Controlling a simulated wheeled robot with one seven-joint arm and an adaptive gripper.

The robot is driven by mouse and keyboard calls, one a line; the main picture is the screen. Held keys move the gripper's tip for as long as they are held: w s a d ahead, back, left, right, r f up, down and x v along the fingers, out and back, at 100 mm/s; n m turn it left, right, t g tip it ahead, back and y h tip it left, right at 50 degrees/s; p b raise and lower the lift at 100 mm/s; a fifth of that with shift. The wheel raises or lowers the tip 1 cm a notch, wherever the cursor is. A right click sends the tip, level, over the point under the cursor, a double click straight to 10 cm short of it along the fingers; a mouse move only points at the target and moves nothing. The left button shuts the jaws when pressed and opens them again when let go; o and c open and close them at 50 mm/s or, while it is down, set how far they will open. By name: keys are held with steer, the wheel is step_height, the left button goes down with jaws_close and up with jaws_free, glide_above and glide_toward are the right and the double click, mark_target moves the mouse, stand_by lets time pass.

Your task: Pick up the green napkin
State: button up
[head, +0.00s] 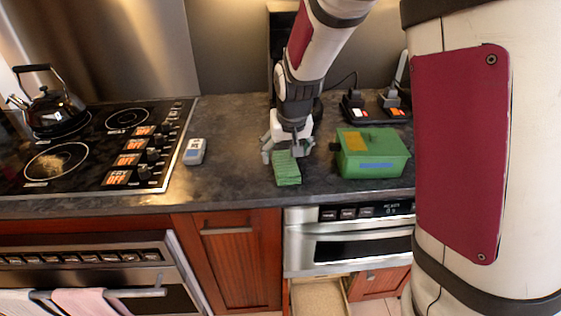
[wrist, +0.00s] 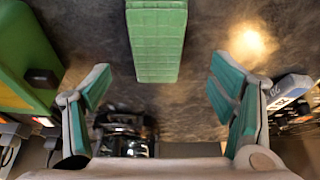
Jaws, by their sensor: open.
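The green napkin (head: 286,172) is a folded, textured block on the dark countertop, left of the green box. In the wrist view the napkin (wrist: 157,42) lies at the top middle, running out of the frame. My gripper (head: 287,150) is low over the counter at the napkin's back end and partly hides it in the head view. In the wrist view my gripper (wrist: 160,86) is open, its green-padded fingers wide apart. The napkin lines up with the gap between them, beyond the fingertips, and nothing is held.
A green box (head: 372,155) stands close on the right; it shows at the left of the wrist view (wrist: 25,60). A small grey device (head: 194,151) lies left, beside the black cooktop (head: 95,150) with a kettle (head: 50,108). An open drawer (head: 318,298) is below the microwave (head: 350,245).

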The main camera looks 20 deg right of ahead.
mark_target(286, 163)
steer(key=shift+x, duration=3)
steer(key=shift+d, duration=0.2)
steer(key=c, duration=1.2)
